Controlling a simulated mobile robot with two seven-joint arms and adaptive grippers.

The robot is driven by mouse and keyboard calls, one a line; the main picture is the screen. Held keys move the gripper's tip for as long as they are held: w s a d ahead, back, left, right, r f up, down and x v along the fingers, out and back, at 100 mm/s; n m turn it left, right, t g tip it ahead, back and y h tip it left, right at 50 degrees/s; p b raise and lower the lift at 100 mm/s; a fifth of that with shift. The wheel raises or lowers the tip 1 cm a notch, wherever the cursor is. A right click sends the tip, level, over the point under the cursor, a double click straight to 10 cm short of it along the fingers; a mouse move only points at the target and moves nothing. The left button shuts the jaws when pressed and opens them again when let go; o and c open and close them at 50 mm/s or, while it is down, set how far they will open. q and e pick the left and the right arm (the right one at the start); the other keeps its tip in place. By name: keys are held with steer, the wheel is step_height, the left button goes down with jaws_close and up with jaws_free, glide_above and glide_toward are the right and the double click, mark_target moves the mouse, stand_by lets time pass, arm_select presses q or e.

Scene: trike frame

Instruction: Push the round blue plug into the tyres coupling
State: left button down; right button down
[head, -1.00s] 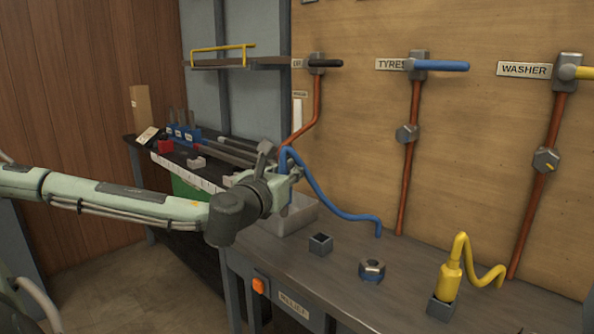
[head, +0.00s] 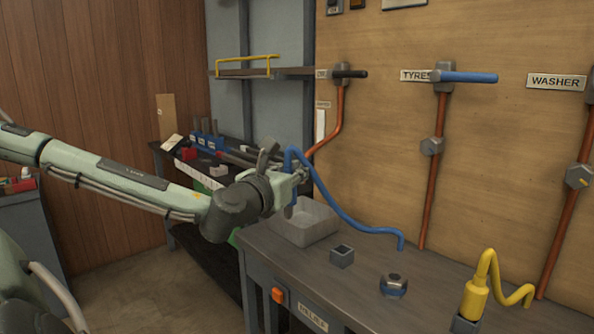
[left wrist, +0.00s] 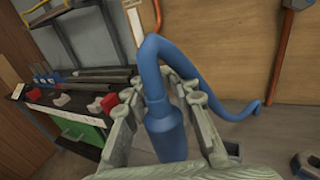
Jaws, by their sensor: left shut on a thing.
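My left gripper (head: 297,178) is shut on the round blue plug (left wrist: 166,133), which hangs upright between its fingers in the left wrist view. In the head view the fingers largely hide the plug, above the left end of the workbench. A blue hose (head: 345,215) arches from the plug's top and runs down to the bench. The tyres coupling (head: 432,146) is a grey hexagonal fitting on the copper pipe below the TYRES sign (head: 416,76) and blue lever (head: 468,77). The plug is apart from it, to its left. My right gripper is not in view.
On the workbench (head: 350,285) are a grey tray (head: 322,232), an empty square socket (head: 342,256), a nut-like round socket (head: 394,285) and a yellow plug (head: 475,298) with its hose. The washer coupling (head: 578,176) is at the right. A rail shelf (head: 262,72) is at the back left.

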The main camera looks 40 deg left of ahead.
arm_select(q)
steer(key=shift+r, duration=2.55)
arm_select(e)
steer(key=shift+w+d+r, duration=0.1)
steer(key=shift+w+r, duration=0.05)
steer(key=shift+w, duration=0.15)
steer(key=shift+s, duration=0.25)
